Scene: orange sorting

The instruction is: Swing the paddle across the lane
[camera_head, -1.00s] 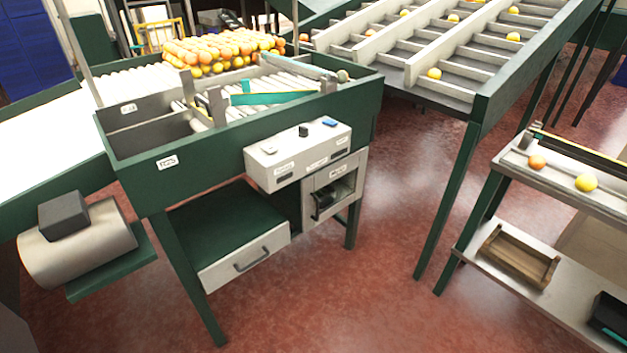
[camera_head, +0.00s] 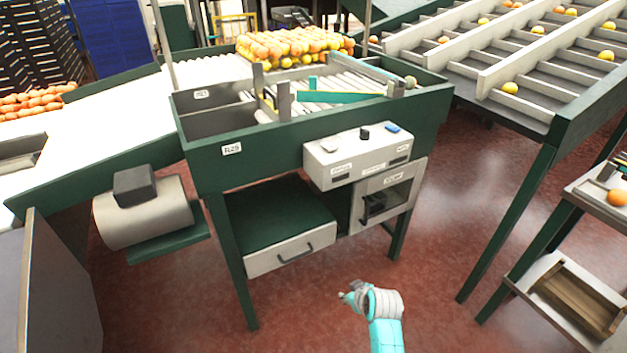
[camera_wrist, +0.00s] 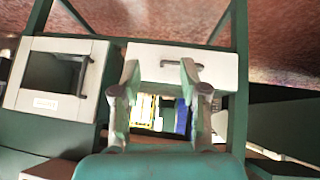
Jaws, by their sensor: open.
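A teal bar (camera_head: 340,97), which looks like the paddle, lies across the white roller lane (camera_head: 318,84) on top of the green sorting table. Grey upright posts (camera_head: 285,100) stand by its left end. A second, paler blue-grey bar (camera_head: 350,71) slants behind it. My gripper (camera_head: 349,296) is low in front of the table, well below and apart from the paddle. In the wrist view my gripper (camera_wrist: 159,78) has its two fingers spread with nothing between them. The wrist view shows the table's underside, with no paddle visible.
A white control box (camera_head: 350,160) sticks out from the table's front. A drawer (camera_head: 290,250) and a small cabinet (camera_head: 400,195) sit below. Oranges (camera_head: 290,48) pile behind the lane. A slanted rack (camera_head: 545,130) stands right. Red floor (camera_head: 425,290) is open in front.

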